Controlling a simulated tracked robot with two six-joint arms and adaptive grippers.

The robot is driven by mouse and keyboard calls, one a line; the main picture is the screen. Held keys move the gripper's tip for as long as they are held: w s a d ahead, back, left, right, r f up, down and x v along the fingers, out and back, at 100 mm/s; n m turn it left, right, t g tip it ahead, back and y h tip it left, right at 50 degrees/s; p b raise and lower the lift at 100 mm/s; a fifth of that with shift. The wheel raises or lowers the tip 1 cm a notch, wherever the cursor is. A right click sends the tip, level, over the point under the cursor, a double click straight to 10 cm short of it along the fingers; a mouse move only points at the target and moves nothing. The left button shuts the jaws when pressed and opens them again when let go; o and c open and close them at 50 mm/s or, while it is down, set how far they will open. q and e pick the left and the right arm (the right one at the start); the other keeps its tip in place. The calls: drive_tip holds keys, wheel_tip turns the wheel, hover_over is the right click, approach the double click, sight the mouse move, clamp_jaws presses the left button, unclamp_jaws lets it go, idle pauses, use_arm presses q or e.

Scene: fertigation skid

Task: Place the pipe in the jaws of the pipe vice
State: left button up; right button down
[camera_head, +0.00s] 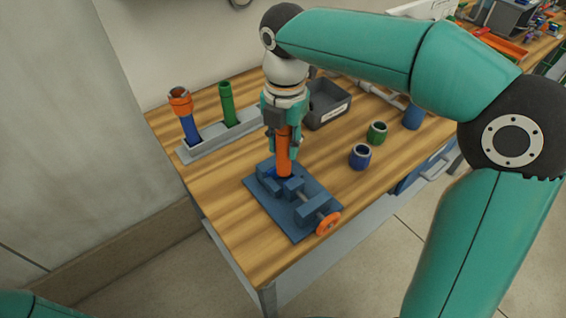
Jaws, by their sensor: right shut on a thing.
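The orange pipe (284,158) stands about upright, held from above by my right gripper (282,145), which is shut on its upper part. The blue pipe vice (311,211) sits on a flat plate near the front edge of the wooden bench, with an orange handwheel (328,223) at its front. The pipe's lower end is at the vice jaws (291,188). The front jaw partly hides it, and I cannot tell how deep it sits between them. My left gripper is out of view.
A grey rack (235,136) behind holds a blue pipe with an orange collar (187,119) and a green pipe (228,104). A dark grey bin (328,107) stands behind the gripper. Blue (360,156) and green (377,132) fittings stand to the right. Bench left of the vice is clear.

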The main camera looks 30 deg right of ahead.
sight(284, 161)
drive_tip(key=shift+f+b, duration=0.3)
drive_tip(key=shift+f, duration=2.25)
drive_tip(key=shift+f, duration=0.15)
drive_tip(key=c, duration=0.8)
unclamp_jaws()
drive_tip(key=shift+c, duration=0.2)
wheel_tip(284, 161, up, 12)
drive_tip(key=shift+r+p, duration=0.2)
drive_tip(key=shift+p, duration=0.8)
drive_tip(key=shift+f, duration=0.1)
